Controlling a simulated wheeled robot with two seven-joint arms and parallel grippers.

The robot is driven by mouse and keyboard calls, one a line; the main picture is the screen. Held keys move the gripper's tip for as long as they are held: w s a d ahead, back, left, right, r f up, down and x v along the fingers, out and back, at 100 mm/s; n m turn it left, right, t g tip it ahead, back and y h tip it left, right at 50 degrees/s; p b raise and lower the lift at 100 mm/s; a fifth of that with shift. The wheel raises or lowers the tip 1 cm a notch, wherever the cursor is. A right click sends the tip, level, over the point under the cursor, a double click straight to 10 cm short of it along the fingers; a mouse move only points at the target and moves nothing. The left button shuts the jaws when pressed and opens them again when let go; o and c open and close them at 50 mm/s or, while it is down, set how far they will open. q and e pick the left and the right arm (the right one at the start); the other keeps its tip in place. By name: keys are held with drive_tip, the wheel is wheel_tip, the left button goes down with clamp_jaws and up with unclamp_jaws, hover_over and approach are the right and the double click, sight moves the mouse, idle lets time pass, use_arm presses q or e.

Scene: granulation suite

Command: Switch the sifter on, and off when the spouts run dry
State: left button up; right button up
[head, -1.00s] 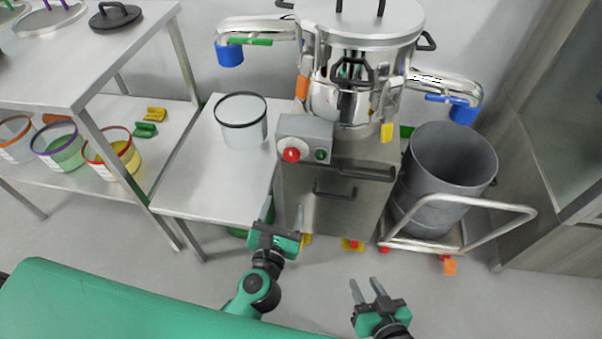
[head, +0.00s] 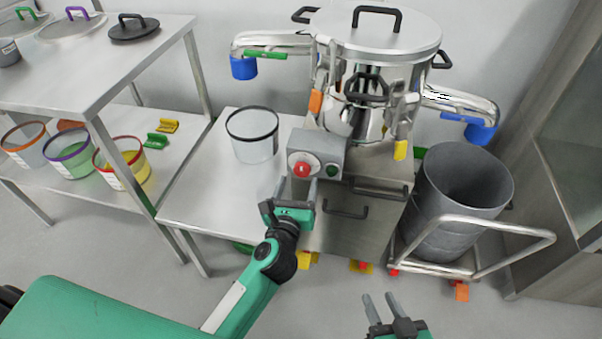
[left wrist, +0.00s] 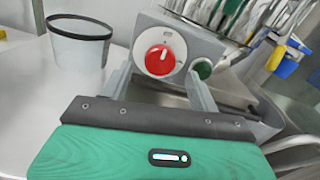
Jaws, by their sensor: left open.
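The sifter (head: 375,40) is a steel drum with a black-handled lid on a steel cabinet. Its grey control box (head: 316,150) carries a red knob (head: 301,170) and a smaller green button (head: 332,171). In the left wrist view the red knob (left wrist: 160,60) has a white mark, and the green button (left wrist: 203,69) sits right of it. My left gripper (head: 298,188) is open, just below the knob, its fingers pointing at the box; contact cannot be told. My right gripper (head: 380,305) is open and empty, low over the floor. The left spout (head: 272,42) and right spout (head: 455,98) have blue ends; no flow is visible.
A clear black-rimmed tub (head: 252,136) stands on the low steel table. A grey bin (head: 465,195) stands on a wheeled trolley under the right spout. A shelf with several colour-rimmed tubs is at left. Floor before the cabinet is open.

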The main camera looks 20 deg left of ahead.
sight(301, 172)
use_arm(q)
drive_tip(key=w, duration=0.3)
drive_tip(key=shift+w, duration=0.7)
